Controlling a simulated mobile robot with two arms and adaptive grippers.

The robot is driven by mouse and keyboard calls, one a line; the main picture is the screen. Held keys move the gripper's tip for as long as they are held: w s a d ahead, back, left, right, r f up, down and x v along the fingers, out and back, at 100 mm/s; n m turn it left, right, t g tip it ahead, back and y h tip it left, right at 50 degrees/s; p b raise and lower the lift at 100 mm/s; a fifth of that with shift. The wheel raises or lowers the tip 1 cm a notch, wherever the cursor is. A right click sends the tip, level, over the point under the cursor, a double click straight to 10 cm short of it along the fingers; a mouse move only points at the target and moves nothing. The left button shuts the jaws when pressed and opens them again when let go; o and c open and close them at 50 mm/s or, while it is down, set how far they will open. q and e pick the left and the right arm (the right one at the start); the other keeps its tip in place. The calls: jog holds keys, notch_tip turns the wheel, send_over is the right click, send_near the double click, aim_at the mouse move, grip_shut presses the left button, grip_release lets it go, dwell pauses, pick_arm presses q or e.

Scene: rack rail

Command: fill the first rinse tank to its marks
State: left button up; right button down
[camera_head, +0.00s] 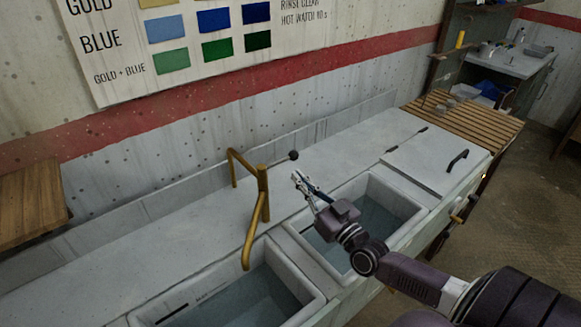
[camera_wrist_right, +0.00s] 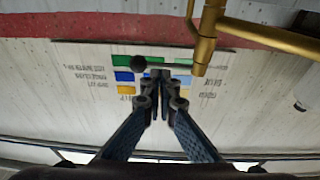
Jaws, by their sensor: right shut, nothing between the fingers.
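A brass tap (camera_head: 263,195) stands on the grey counter behind two sunken tanks. Its spout bends down over the back edge of the left tank (camera_head: 306,287). A lever with a black ball knob (camera_head: 294,155) extends right from the tap; the knob also shows in the wrist view (camera_wrist_right: 138,62). The left tank holds water and has dark marks on its inner back wall, too small to read. The right tank (camera_head: 407,193) also holds water. My right gripper (camera_head: 297,177) is shut and empty, above the right tank's back left edge, close to the lever. My left gripper is not in view.
A lidded section (camera_head: 430,160) with a black handle lies right of the tanks, then a slatted wooden rack (camera_head: 465,120). A colour chart (camera_head: 200,45) hangs on the wall. A wooden board (camera_head: 30,205) is at the left. The counter's left part is clear.

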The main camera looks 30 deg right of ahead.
aim_at(284, 159)
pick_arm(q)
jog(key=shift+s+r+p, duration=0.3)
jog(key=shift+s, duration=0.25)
pick_arm(e)
jog(key=shift+w+a+r, duration=0.1)
jog(key=shift+w+r, duration=0.15)
jog(key=shift+w, duration=0.85)
jog(key=shift+w+a+r, duration=0.1)
jog(key=shift+w+r, duration=0.1)
jog(key=shift+w, duration=0.9)
jog(key=shift+d, duration=0.1)
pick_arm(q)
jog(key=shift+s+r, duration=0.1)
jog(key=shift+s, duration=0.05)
pick_arm(e)
jog(key=shift+w+d+r, duration=0.1)
jog(key=shift+w+r, duration=0.3)
